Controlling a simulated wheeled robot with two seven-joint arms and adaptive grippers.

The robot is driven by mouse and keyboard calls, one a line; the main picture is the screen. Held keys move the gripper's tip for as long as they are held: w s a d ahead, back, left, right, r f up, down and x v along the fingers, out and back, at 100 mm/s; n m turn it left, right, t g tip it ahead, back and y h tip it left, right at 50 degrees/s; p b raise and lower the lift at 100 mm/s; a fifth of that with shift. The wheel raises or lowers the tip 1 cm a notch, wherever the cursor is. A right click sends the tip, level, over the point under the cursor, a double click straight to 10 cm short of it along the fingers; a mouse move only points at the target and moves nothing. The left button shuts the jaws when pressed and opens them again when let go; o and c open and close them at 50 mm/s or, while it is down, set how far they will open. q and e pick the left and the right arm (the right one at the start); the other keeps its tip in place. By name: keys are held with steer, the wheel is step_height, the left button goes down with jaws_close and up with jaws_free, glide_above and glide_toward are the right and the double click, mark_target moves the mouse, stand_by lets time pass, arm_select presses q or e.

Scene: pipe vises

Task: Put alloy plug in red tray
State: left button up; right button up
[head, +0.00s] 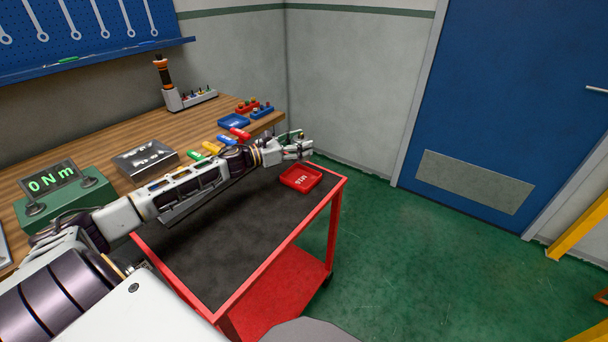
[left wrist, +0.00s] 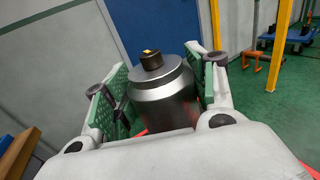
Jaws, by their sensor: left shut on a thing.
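My left gripper (head: 300,149) is above the far end of the black-topped red cart, close over the red tray (head: 301,178), which is marked M15. In the left wrist view, the left gripper (left wrist: 160,105) is shut on a grey metal cylinder with a stepped top and a small dark cap, the alloy plug (left wrist: 163,98). The plug is held between the green finger pads. A little red shows behind and below it in the left wrist view. The plug is too small to make out in the head view. My right gripper is not in view.
The cart top (head: 230,240) is bare apart from the red tray. The wooden bench (head: 120,155) behind holds a green torque meter (head: 65,200), a metal block (head: 146,159), coloured handles and a blue tray (head: 233,121). Green floor lies open to the right.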

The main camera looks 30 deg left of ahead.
arm_select(q)
steer(key=shift+r, duration=0.1)
steer(key=shift+f, duration=0.55)
step_height(320, 180, down, 5)
steer(key=shift+r+b, duration=0.1)
steer(key=shift+b, duration=0.25)
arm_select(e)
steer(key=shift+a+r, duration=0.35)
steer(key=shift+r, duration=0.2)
arm_select(q)
steer(key=shift+f, duration=0.2)
